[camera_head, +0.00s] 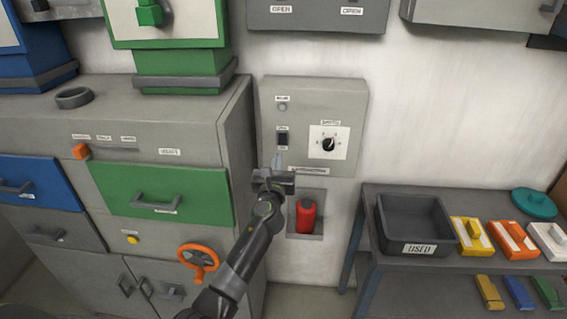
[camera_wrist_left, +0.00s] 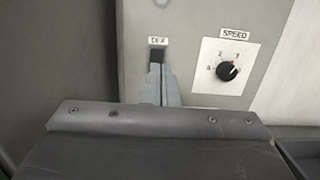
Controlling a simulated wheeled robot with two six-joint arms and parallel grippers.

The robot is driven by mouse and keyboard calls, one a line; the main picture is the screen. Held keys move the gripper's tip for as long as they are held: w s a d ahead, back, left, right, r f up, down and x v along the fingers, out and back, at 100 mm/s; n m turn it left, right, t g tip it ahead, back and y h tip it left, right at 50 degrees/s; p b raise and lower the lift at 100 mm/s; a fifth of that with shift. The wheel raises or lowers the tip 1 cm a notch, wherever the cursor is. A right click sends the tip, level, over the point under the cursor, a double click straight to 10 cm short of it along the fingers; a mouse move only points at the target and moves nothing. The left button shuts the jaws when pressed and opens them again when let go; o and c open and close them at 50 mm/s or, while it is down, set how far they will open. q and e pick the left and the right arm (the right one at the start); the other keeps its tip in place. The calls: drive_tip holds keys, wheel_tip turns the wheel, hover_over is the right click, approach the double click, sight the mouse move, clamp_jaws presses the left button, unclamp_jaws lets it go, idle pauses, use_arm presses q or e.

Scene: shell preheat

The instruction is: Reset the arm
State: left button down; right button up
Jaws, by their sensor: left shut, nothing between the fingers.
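My left arm reaches up from the bottom of the head view. My left gripper (camera_head: 277,158) is shut and empty, its fingertips just below the black rocker switch (camera_head: 282,140) on the grey wall panel (camera_head: 350,95). In the left wrist view the closed fingers (camera_wrist_left: 162,72) overlap the lower edge of the switch (camera_wrist_left: 157,56); I cannot tell whether they touch it. The speed dial (camera_head: 328,143) is right of the gripper and also shows in the left wrist view (camera_wrist_left: 228,71). My right gripper is not in view.
A grey cabinet with a green drawer (camera_head: 160,190) and an orange handwheel (camera_head: 199,262) stands left of the arm. A red object (camera_head: 306,216) sits in a wall recess below the panel. A shelf at right holds a dark bin (camera_head: 414,222) labelled USED and several coloured blocks.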

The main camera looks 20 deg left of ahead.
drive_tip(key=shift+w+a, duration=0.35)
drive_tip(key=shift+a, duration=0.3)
